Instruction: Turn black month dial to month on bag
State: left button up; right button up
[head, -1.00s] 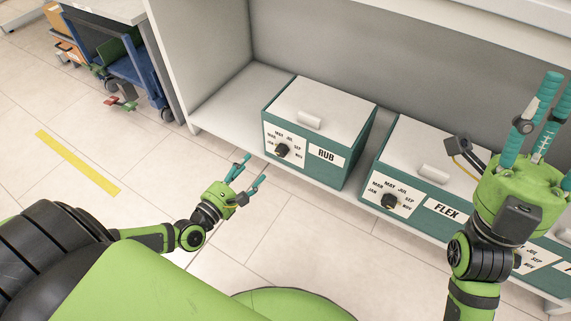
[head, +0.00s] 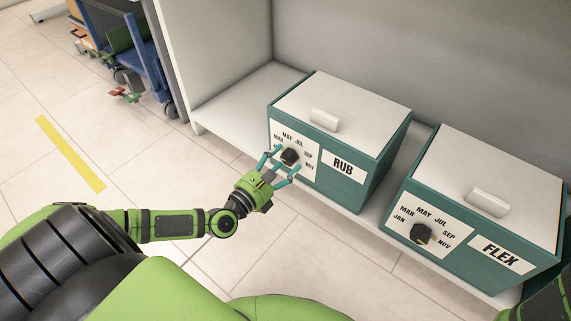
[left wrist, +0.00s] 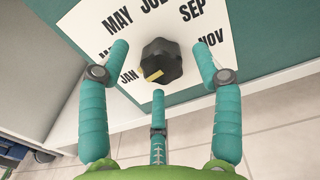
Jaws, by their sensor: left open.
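The RUB box (head: 340,130) is teal with a white lid and stands on the shelf. Its black month dial (head: 290,156) sits on a white month label on the front. In the left wrist view the dial (left wrist: 161,61) is a lobed knob with a yellow pointer mark at its lower left, toward JAN. My left gripper (head: 279,163) is open, its teal fingers around the dial's sides without visible contact. The FLEX box (head: 485,195) has its own black dial (head: 421,233), its pointer hard to make out. No bag shows. My right gripper is out of view.
The white shelf (head: 225,105) bears both boxes, with a free stretch left of the RUB box. Its side wall stands at the left. A blue cart (head: 143,65) is at the back left. Tiled floor with a yellow strip (head: 70,153) is clear.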

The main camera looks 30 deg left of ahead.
pick_arm(q)
jog(key=shift+w+d, duration=0.1)
jog(key=shift+w, duration=0.65)
jog(key=c, duration=1.1)
jog(key=shift+r, duration=0.1)
jog(key=shift+c, duration=0.2)
